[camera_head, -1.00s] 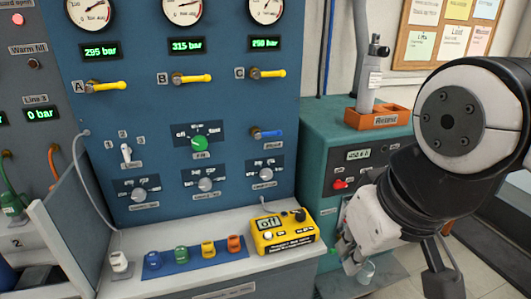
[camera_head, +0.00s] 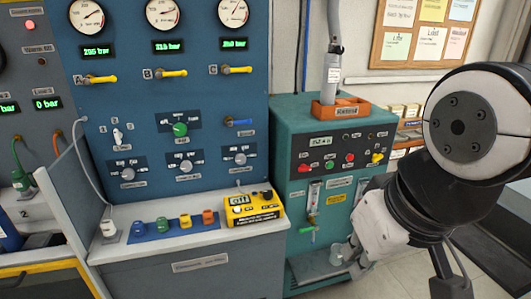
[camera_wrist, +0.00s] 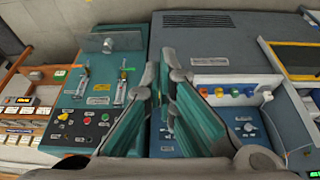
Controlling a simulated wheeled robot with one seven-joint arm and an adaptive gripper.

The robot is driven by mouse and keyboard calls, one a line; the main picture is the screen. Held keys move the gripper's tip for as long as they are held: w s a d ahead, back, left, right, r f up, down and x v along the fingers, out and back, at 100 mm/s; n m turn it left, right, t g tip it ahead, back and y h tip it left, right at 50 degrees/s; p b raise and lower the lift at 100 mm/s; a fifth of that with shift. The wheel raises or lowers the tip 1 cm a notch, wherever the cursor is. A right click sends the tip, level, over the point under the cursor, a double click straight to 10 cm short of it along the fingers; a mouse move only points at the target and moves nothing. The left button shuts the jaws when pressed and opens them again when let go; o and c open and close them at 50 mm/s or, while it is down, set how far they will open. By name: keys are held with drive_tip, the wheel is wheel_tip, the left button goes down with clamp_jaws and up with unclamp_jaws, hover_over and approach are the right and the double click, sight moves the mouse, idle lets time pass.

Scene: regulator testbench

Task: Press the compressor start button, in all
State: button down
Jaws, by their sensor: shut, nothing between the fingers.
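The teal cabinet (camera_head: 285,125) stands right of the blue gauge panel. Its dark control strip (camera_head: 360,142) carries a small lit display (camera_head: 322,141), a green button (camera_head: 327,163), red controls and a yellow knob (camera_head: 377,157). The labels are too small to read, so I cannot tell which control is the compressor start. In the wrist view the green button (camera_wrist: 88,121) lies left of my fingers. My gripper (camera_wrist: 164,78) is shut and empty, apart from the controls. In the head view its fingers are partly hidden low in front of the cabinet.
An orange tray (camera_head: 340,108) sits on the cabinet top. Flow tubes (camera_head: 313,195) and a green valve handle (camera_head: 307,230) project below the strip. A yellow device (camera_head: 252,207) and several coloured plugs stand on the grey bench (camera_head: 150,245). Floor is free at lower right.

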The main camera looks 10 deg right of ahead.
drive_tip(key=shift+s, duration=0.15)
drive_tip(key=shift+d, duration=0.1)
drive_tip(key=w+d+f+m+h+b, duration=0.1)
drive_tip(key=w+d+f+m+b, duration=0.2)
drive_tip(key=w+f, duration=0.8)
drive_tip(key=w+d+f+m+b, duration=0.2)
drive_tip(key=w+d+f, duration=0.45)
drive_tip(key=w, duration=0.75)
drive_tip(key=w+d+f+t+h+b, duration=0.25)
drive_tip(key=w+d+f+h, duration=0.45)
drive_tip(key=d+f, duration=0.45)
drive_tip(key=w+d+r+n+t+h+b, duration=0.2)
drive_tip(key=w+d+h+b, duration=0.15)
drive_tip(key=w+d, duration=0.35)
drive_tip(key=w+r+n+t, duration=0.1)
drive_tip(key=w+r+n+t+h, duration=0.1)
drive_tip(key=t, duration=0.1)
drive_tip(key=w+r+n+t, duration=0.1)
drive_tip(key=w+n+t, duration=0.1)
drive_tip(key=shift+a+r+h+b, duration=0.25)
drive_tip(key=shift+a+r+b, duration=0.05)
drive_tip(key=shift+a+b, duration=0.1)
